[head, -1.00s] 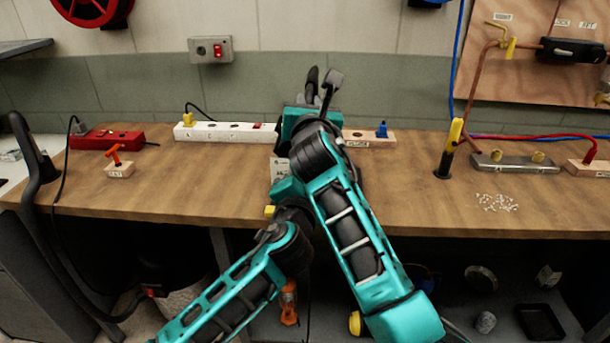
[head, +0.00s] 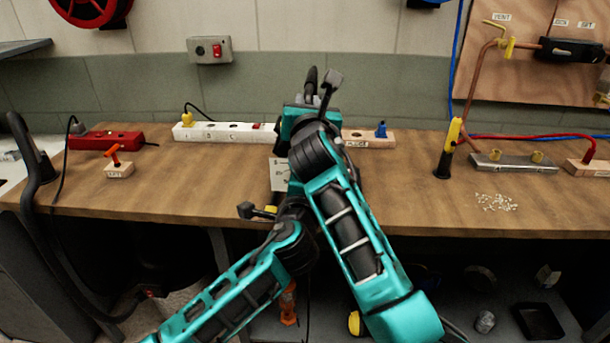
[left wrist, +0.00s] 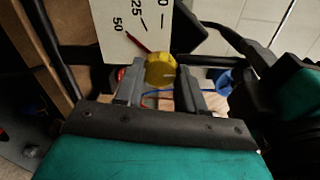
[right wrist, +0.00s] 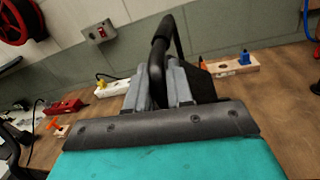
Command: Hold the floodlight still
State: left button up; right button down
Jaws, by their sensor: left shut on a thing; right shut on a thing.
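My right gripper (right wrist: 168,85) is shut on a black handle bar (right wrist: 176,35), which I take to be the floodlight's handle. In the head view my right gripper (head: 316,98) stands over the bench with the dark handle rising beside it. My left gripper (left wrist: 158,90) is shut on a round yellow knob (left wrist: 160,69). The knob sits by a white dial plate (left wrist: 136,25) marked 25 and 50, with a red pointer. In the head view the plate (head: 280,172) shows beside my right arm. My arms hide most of the floodlight, including its lamp face.
A white power strip (head: 224,131), a red box (head: 106,140) and a wooden block with a blue plug (head: 372,138) lie along the back of the wooden bench (head: 400,200). A yellow-black tool (head: 449,150) stands right, near small white bits (head: 497,202).

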pick_arm(q)
jog(key=shift+m, duration=0.3)
pick_arm(e)
jog(key=shift+f, duration=0.1)
pick_arm(q)
jog(key=o, duration=1.1)
jog(key=shift+c, duration=0.2)
jog(key=s, duration=1.2)
jog(key=shift+r, duration=0.3)
jog(key=shift+a, duration=0.1)
pick_arm(e)
jog(key=c, duration=0.9)
grip_release()
jog(key=shift+s, duration=0.1)
